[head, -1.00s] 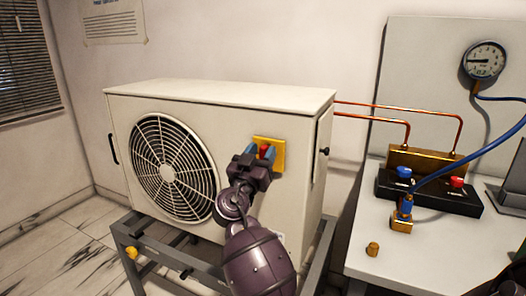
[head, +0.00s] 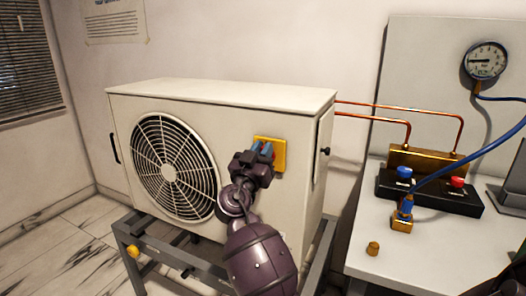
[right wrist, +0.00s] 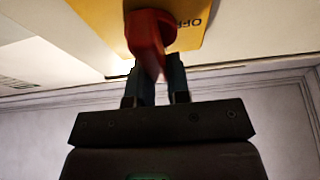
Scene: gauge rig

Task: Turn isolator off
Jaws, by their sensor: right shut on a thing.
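The isolator is a yellow plate (head: 279,154) on the front of a cream outdoor unit (head: 222,100), right of its fan grille. Its red handle (right wrist: 149,40) shows large in the right wrist view, against the yellow plate (right wrist: 190,48) with the letters "OFF" partly visible. My right gripper (head: 262,152) is at the isolator, its blue-grey fingers shut on the red handle. In the head view the gripper mostly hides the handle. In the right wrist view the fingers (right wrist: 157,80) sit on either side of the handle's end. My left gripper is not in view.
To the right, a bench (head: 375,275) holds a black valve block (head: 440,195), blue hose and brass fitting; a gauge (head: 485,61) is above. Copper pipes (head: 385,107) run behind.

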